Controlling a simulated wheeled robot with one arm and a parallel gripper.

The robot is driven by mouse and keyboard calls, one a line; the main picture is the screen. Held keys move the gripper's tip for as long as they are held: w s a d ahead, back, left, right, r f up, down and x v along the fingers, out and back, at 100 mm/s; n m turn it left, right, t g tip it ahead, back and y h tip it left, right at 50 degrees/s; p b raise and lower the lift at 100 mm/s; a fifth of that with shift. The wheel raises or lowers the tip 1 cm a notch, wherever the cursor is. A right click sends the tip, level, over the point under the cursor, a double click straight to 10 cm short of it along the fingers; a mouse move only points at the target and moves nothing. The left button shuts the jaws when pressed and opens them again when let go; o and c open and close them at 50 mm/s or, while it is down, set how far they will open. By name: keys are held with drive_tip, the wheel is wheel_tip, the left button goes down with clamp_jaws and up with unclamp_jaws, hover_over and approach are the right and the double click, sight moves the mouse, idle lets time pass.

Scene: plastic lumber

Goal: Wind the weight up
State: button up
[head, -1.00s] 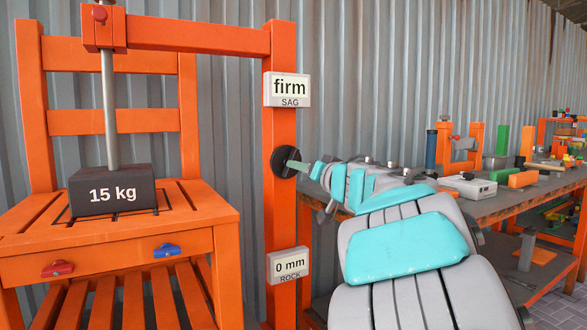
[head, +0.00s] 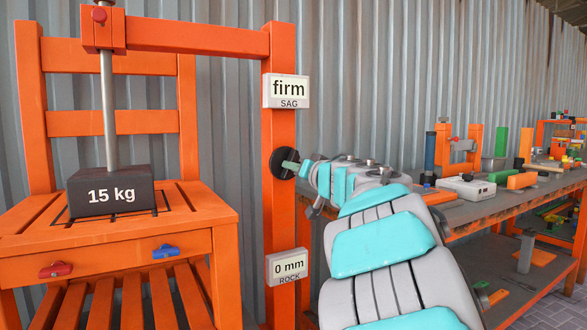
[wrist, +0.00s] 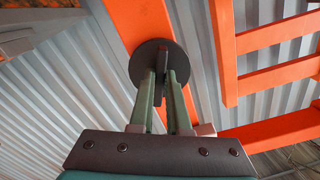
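The weight (head: 110,190), a dark block marked "15 kg", rests on the slatted seat of the orange chair (head: 200,218). A grey rod (head: 109,110) rises from it to the orange overhead arm (head: 195,37). A round black knob (head: 281,163) sits on the orange post; it also shows in the wrist view (wrist: 138,62). My gripper (head: 291,165) is at the knob. In the wrist view my gripper's green fingers (wrist: 161,85) are either side of the knob's raised dark bar and look shut on it. The fingertips are small in the head view.
The post carries a "firm" SAG sign (head: 287,91) and a "0 mm" ROCK sign (head: 288,266). A red clip (head: 55,270) and a blue clip (head: 166,251) are on the seat's front. A cluttered workbench (head: 470,212) stands at the right, behind my arm. A corrugated wall is behind.

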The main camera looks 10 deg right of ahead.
clamp_jaws()
drive_tip(key=shift+n+p, duration=0.3)
drive_tip(key=shift+p, duration=0.1)
